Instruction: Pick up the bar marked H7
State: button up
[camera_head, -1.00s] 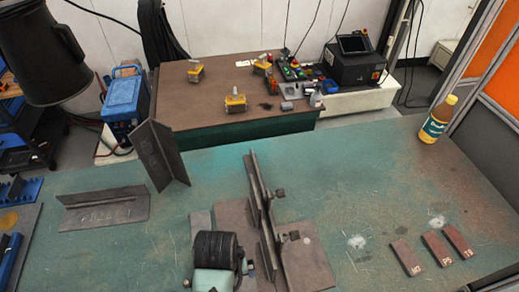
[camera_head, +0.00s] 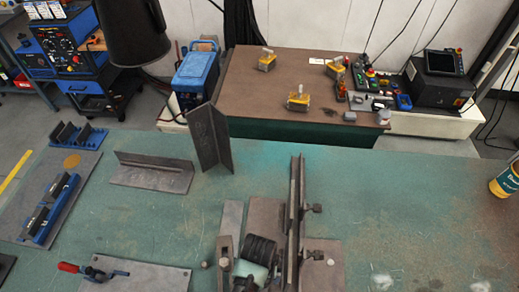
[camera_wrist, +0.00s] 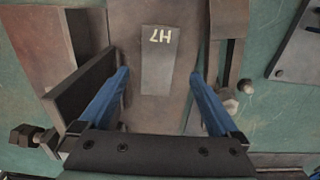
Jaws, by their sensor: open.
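The bar marked H7 (camera_wrist: 157,62) is a flat grey-brown bar with pale lettering, upside down in the wrist view. It lies on a brown steel plate (camera_wrist: 127,22). My gripper (camera_wrist: 160,72) is open, with one blue finger on each side of the bar's near part and a gap on both sides. The fingers look empty. I cannot make out the H7 bar or my gripper for sure in the head view.
An upright steel wall (camera_wrist: 82,88) stands close to the left finger; a slotted steel piece (camera_wrist: 228,40) and bolt are on the right. The head view shows a clamp fixture (camera_head: 297,225), angle pieces (camera_head: 152,172), a red-handled clamp (camera_head: 90,270) and a yellow bottle (camera_head: 507,182).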

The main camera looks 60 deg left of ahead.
jog(key=shift+w+f, duration=0.15)
jog(key=shift+f, duration=1.85)
grip_shut()
